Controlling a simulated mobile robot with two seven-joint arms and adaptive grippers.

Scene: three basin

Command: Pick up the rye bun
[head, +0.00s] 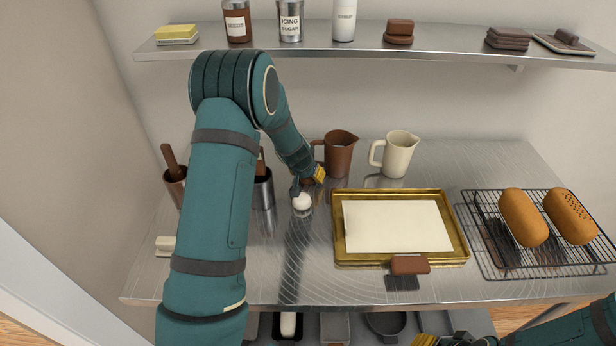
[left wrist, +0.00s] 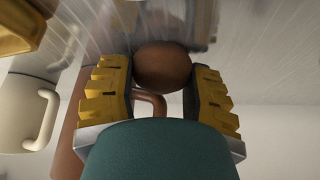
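A gold tray (head: 462,240) with a pale sheet and a brown-handled scraper (head: 410,264) lie to the right. A brown jug (head: 340,152) and cream jug (head: 397,155) stand behind. A wire rack (head: 478,245) holds two loaves. A shelf (head: 270,44) crosses above; my left arm hides some table.

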